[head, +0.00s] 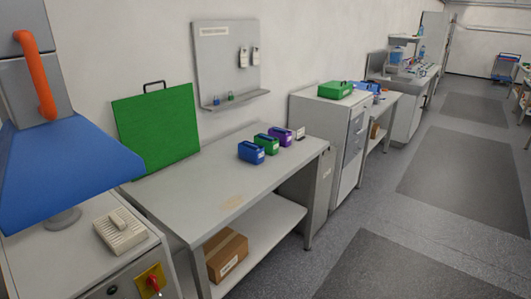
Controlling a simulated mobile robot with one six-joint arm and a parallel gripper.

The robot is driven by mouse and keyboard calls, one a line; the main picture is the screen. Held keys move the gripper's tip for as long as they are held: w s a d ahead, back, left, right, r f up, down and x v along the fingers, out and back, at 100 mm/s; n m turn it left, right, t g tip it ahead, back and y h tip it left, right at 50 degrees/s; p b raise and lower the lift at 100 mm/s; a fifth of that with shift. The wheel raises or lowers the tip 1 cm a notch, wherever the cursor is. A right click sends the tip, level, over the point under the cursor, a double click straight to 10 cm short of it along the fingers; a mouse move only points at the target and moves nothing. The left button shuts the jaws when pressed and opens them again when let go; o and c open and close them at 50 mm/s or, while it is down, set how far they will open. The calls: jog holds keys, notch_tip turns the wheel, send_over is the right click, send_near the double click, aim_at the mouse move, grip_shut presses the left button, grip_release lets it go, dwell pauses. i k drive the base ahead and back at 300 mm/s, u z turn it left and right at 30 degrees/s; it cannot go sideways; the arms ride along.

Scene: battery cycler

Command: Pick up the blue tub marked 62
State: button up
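A small blue tub (251,153) with a pale label stands on the grey workbench (195,190), toward its right part. The label is too small to read, so I cannot confirm the number 62. A green tub (266,143) and a purple tub (281,136) stand close behind it in a row. My gripper is not in view.
An upright green panel (157,131) with a black handle stands at the bench's back left. A blue hood (70,175) fills the left side. A cardboard box (226,254) sits on the lower shelf. The bench front and the floor (290,270) beside it are clear.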

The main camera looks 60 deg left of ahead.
aim_at(253, 157)
jog(key=u, duration=0.05)
jog(key=i, duration=2.3)
jog(key=u, duration=4.4)
jog(key=i, duration=0.1)
jog(key=z, duration=2.9)
jog(key=k, duration=0.15)
jog(key=u, duration=1.6)
